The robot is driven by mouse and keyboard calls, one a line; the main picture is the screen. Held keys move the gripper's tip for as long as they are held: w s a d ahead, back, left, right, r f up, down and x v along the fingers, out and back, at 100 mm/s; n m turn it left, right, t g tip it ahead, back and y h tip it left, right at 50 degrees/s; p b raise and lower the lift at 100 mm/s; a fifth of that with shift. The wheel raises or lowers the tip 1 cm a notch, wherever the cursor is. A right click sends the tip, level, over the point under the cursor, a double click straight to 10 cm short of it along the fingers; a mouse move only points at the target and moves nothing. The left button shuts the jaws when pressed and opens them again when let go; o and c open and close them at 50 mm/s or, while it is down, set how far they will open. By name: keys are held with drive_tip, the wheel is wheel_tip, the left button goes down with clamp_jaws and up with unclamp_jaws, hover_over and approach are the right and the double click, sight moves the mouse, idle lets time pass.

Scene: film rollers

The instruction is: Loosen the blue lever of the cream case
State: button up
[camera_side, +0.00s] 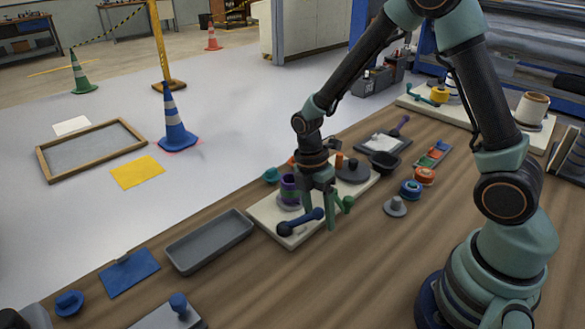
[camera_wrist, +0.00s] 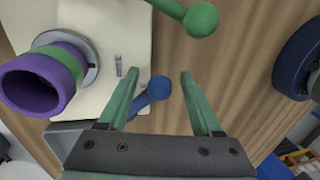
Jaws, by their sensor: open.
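The cream case (camera_side: 263,219) lies on the wooden table with a purple and green roller (camera_side: 289,188) standing on it. Its blue lever (camera_side: 300,222) sits at the near edge, with a dark hub at the left and a round knob at the right. My gripper (camera_side: 320,226) points down over this edge, open. In the wrist view, the blue knob (camera_wrist: 159,88) shows between the two fingers (camera_wrist: 160,76), and its stem runs partly behind the left finger. I cannot tell whether the fingers touch it. A green lever (camera_side: 344,205) is just right of the gripper.
A grey tray (camera_side: 210,242) stands left of the case. A grey knob piece (camera_side: 396,206), a blue ring (camera_side: 411,189) and an orange ring (camera_side: 425,176) lie to the right. A dark disc (camera_side: 353,170) sits behind the gripper. The table's near right is clear.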

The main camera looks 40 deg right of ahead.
drive_tip(key=shift+c, duration=0.3)
clamp_jaws()
idle(1.1)
